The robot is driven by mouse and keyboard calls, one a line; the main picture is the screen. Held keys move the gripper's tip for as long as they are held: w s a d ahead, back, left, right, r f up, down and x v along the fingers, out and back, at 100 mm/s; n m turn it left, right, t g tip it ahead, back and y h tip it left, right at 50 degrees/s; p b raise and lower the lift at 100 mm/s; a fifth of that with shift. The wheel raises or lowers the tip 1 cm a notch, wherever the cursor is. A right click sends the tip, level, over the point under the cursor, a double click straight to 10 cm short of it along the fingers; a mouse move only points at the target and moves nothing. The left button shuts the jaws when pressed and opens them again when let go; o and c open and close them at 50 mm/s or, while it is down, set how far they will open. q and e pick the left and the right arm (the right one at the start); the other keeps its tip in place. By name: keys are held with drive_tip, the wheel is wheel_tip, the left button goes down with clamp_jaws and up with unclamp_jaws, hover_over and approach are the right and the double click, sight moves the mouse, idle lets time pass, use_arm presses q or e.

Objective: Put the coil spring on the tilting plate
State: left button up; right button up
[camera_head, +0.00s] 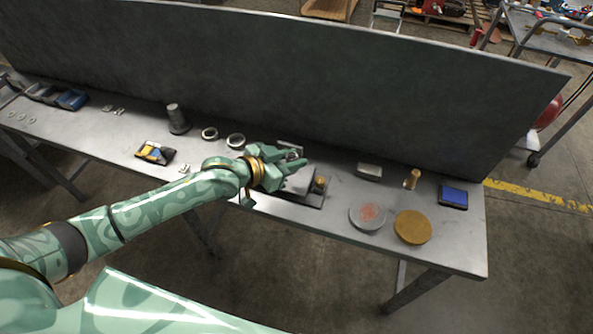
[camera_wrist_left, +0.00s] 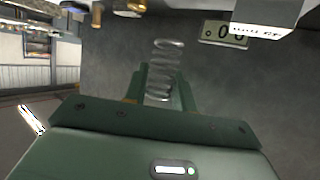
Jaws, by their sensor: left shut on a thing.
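My left gripper (camera_head: 292,172) reaches in from the left over the middle of the bench. In the left wrist view its two fingers (camera_wrist_left: 161,86) are shut on the coil spring (camera_wrist_left: 167,62), a thin wire coil standing out beyond the fingertips. The spring is too small to make out in the head view. A grey plate on a dark base (camera_head: 311,198), probably the tilting plate, lies under and beside the gripper, with a brass part (camera_head: 320,181) at its right. The gripper hides part of it. I cannot tell any contact between spring and plate. My right gripper is not in view.
A grey disc (camera_head: 368,216) and a brass disc (camera_head: 412,227) lie to the right, near a blue tray (camera_head: 453,196). Two rings (camera_head: 235,141) and a dark cylinder (camera_head: 176,118) stand left. A tall dark panel (camera_head: 300,75) closes the bench's back. A counter display (camera_wrist_left: 224,32) shows in the wrist view.

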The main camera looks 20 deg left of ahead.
use_arm(q)
drive_tip(key=shift+w+f+b, duration=0.45)
drive_tip(key=shift+w+f, duration=0.45)
drive_tip(key=shift+f, duration=0.25)
drive_tip(key=shift+w+f+b, duration=0.15)
drive_tip(key=shift+f+b, duration=0.2)
drive_tip(key=shift+f, duration=0.5)
drive_tip(key=shift+w+f+b, duration=0.1)
drive_tip(key=shift+f+b, duration=0.2)
drive_tip(key=shift+f, duration=0.55)
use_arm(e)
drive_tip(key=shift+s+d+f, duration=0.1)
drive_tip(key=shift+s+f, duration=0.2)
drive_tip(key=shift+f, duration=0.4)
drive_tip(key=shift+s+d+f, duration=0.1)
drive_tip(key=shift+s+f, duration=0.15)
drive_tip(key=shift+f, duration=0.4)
use_arm(q)
drive_tip(key=shift+f, duration=0.1)
drive_tip(key=o, duration=1)
drive_tip(key=shift+s+a+r, duration=0.2)
drive_tip(key=shift+s+r, duration=0.05)
drive_tip(key=shift+p+v, duration=1.8)
drive_tip(key=shift+v, duration=3.9)
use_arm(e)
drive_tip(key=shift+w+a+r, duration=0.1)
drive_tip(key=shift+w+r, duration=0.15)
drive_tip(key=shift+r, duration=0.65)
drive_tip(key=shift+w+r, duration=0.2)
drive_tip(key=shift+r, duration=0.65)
